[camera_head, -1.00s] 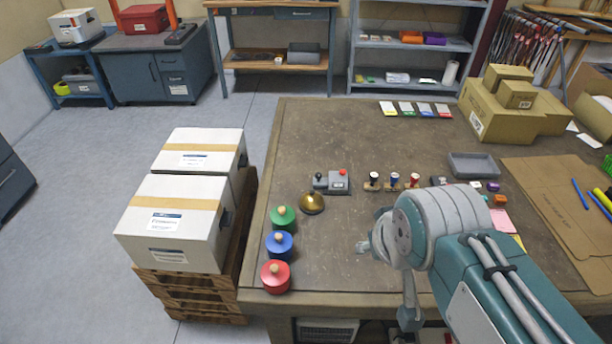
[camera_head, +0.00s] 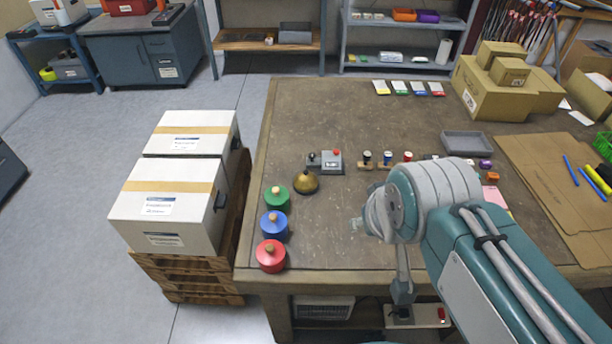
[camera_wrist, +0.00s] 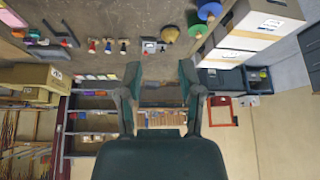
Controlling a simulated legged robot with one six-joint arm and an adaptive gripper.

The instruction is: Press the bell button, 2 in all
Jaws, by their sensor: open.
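The brass dome bell (camera_head: 305,182) stands on the brown table, left of its middle, with its button on top. It also shows in the wrist view (camera_wrist: 170,34) near the top. My gripper (camera_wrist: 160,70) is open and empty in the wrist view, its two fingers apart and not touching the bell. In the head view my arm hides most of the gripper, which is to the right of the bell and nearer the front edge.
A grey box with a red button (camera_head: 327,161) stands just behind the bell. Green (camera_head: 276,199), blue (camera_head: 273,226) and red (camera_head: 270,256) knobbed pots line the left edge. Stamps (camera_head: 387,161) stand to the right. White boxes (camera_head: 167,207) sit left of the table.

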